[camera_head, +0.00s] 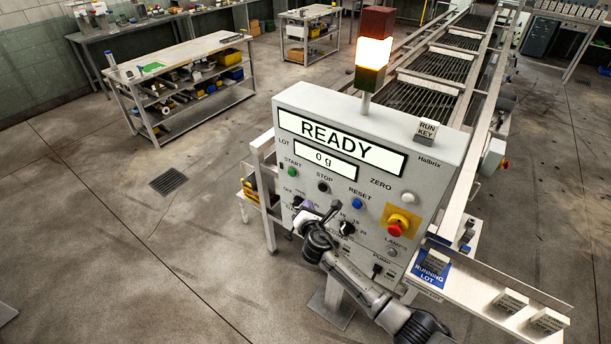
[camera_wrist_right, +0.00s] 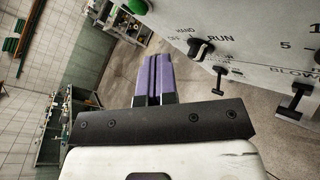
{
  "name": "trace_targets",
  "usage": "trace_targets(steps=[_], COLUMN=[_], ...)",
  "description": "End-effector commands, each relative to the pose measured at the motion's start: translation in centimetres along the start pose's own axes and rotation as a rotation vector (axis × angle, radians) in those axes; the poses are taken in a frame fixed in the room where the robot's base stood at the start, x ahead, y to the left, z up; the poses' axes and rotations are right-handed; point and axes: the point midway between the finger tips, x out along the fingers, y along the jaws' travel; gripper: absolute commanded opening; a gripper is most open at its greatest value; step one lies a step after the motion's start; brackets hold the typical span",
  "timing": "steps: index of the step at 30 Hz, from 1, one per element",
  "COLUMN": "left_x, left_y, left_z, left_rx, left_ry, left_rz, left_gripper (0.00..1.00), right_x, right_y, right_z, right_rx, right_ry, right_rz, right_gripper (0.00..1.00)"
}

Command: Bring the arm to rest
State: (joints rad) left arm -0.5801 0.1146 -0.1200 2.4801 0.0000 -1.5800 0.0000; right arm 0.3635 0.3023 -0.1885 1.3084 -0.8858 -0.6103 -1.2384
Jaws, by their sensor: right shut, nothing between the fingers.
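My right arm (camera_head: 362,287) comes in from the lower right and reaches up in front of the lower left part of the grey control panel (camera_head: 444,160). My right gripper (camera_head: 304,218) is small in the head view, close to the panel's lower left. In the right wrist view its purple-padded fingers (camera_wrist_right: 152,76) are together with nothing between them. They appear apart from the panel face. A black selector knob (camera_wrist_right: 201,48) marked HAND, OFF and RUN is on the panel beside them. My left gripper is out of view.
The panel display (camera_head: 340,140) reads READY and 0 g. The middle section of the signal lamp (camera_head: 373,52) is lit. T-shaped handles (camera_wrist_right: 298,92) stick out from the panel. A shelf (camera_head: 463,292) with several tags projects at the right. Open floor (camera_head: 120,240) lies to the left.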

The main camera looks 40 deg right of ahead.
Motion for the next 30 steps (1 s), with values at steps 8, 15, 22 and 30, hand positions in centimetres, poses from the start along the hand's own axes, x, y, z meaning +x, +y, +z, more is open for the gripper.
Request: trace_targets(steps=[8, 15, 22, 30], left_x=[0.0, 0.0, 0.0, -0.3], left_y=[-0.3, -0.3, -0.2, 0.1], left_z=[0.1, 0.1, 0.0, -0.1], left_rx=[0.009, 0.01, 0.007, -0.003], left_ry=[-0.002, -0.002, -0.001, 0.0], left_rz=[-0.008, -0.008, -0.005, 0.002], left_gripper=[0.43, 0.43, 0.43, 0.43], right_x=[0.0, -0.1, -1.7, -9.1], right_y=[0.0, -1.4, -2.2, 4.6], right_z=[0.0, 0.4, 1.7, 4.8], right_rx=[0.012, 0.279, 0.837, 1.601], right_ry=[0.0, -0.034, -0.117, -0.083], right_rz=[0.0, -0.081, -0.279, -0.458], right_gripper=[0.0, 0.0, 0.0, 0.0])
